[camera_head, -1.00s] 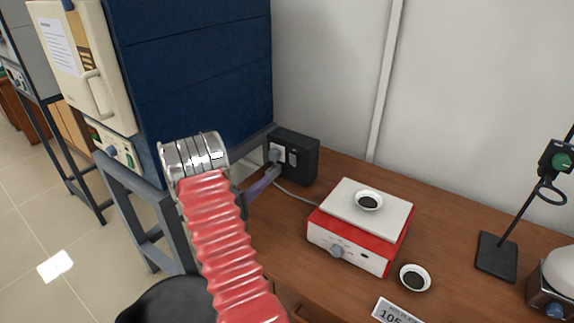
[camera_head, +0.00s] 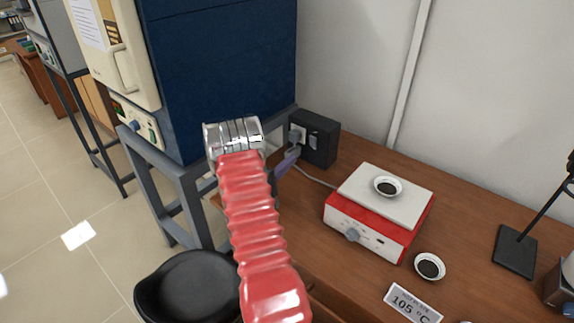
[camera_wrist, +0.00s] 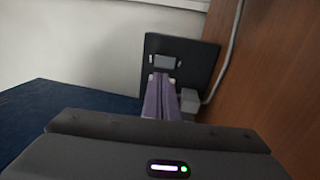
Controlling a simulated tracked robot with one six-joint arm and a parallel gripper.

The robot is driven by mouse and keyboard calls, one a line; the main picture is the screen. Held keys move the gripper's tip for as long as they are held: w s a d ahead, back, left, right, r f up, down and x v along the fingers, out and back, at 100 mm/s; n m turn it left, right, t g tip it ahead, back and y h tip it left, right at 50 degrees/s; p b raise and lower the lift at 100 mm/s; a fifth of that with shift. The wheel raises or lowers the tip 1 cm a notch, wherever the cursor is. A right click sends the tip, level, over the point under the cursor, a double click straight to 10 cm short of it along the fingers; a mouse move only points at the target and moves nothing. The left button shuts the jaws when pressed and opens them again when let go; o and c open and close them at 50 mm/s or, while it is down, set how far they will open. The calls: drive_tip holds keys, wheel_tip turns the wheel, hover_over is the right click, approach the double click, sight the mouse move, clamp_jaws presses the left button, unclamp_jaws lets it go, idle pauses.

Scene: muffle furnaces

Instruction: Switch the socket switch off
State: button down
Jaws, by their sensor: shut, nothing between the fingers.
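The black socket box (camera_head: 326,150) stands at the back left of the wooden bench, beside the blue furnace. Its pale switch (camera_head: 313,141) is to the right of a plug (camera_head: 297,134) with a grey cable. My gripper (camera_head: 294,155) has purple fingers, shut and empty, just in front of the box's lower left. In the wrist view, the closed fingers (camera_wrist: 162,77) point at the box face (camera_wrist: 205,62), with their tips just below the switch (camera_wrist: 165,62). The plug (camera_wrist: 189,100) is to their right. I cannot tell whether the tips touch the switch, or its position.
A red and white hotplate (camera_head: 370,227) with a small dish (camera_head: 387,187) on top stands right of the socket. Another dish (camera_head: 430,266) and a 105 °C sign (camera_head: 412,303) lie in front. The blue furnace (camera_head: 225,75) on its grey frame stands left of my arm.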

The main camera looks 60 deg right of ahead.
sight(312, 140)
drive_tip(key=x, duration=1)
drive_tip(key=shift+d, duration=0.35)
drive_tip(key=shift+w+r, duration=0.1)
